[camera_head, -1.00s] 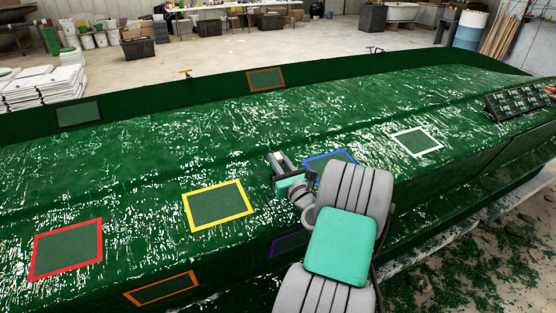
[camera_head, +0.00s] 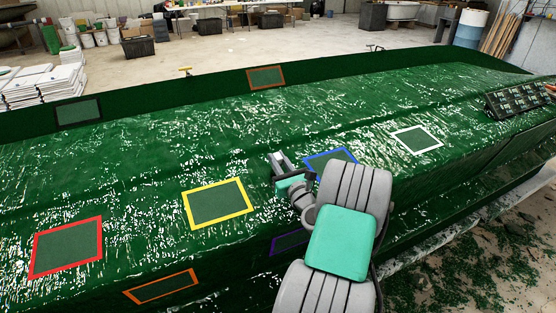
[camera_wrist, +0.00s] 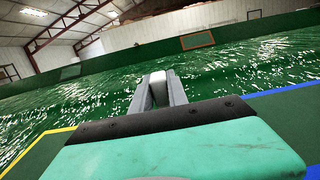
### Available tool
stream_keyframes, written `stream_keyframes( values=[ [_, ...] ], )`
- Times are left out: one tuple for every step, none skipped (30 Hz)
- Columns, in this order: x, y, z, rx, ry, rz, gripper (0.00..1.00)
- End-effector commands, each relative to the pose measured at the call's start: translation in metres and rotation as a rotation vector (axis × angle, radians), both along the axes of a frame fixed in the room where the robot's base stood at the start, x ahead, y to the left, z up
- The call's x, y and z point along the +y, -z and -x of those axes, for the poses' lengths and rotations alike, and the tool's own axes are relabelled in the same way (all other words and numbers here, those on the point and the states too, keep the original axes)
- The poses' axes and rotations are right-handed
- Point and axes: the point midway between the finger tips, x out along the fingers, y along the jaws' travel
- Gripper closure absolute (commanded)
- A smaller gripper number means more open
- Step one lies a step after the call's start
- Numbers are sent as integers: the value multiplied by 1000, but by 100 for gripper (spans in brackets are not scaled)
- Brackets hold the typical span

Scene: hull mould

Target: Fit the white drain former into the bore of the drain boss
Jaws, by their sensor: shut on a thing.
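My gripper (camera_wrist: 160,88) shows in the wrist view with its two grey fingers close together on a small white piece, which looks like the drain former (camera_wrist: 157,77). Only the rounded top and near side of the former show between the fingers. In the head view my gripper (camera_head: 278,160) is over the green mould, between the yellow and blue frames.
The glossy green hull mould (camera_head: 130,165) fills the middle. Coloured frames lie on it: red (camera_head: 36,257), yellow (camera_head: 190,208), blue (camera_head: 328,152) and white (camera_head: 432,133) among them. A dark rack (camera_head: 517,101) stands at the right. A flange wall (camera_head: 180,93) runs behind.

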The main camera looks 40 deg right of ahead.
Motion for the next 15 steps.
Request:
stream_keyframes(
  values=[
    [0, 2, 0, 0, 0, 0, 100],
    [0, 3, 0, 0, 0, 0, 100],
    [0, 4, -1, 0, 0, 0, 100],
    [0, 5, -1, 0, 0, 0, 100],
    [0, 5, -1, 0, 0, 0, 100],
    [0, 7, -1, 0, 0, 0, 100],
    [0, 7, -1, 0, 0, 0, 100],
    [0, 8, -1, 0, 0, 0, 100],
    [0, 9, -1, 0, 0, 0, 100],
    [0, 10, -1, 0, 0, 0, 100],
    [0, 11, -1, 0, 0, 0, 100],
    [0, 12, -2, 0, 0, 0, 100],
    [0, 12, -2, 0, 0, 0, 100],
    [0, 13, -2, 0, 0, 0, 100],
    [0, 14, -2, 0, 0, 0, 100]
  ],
)
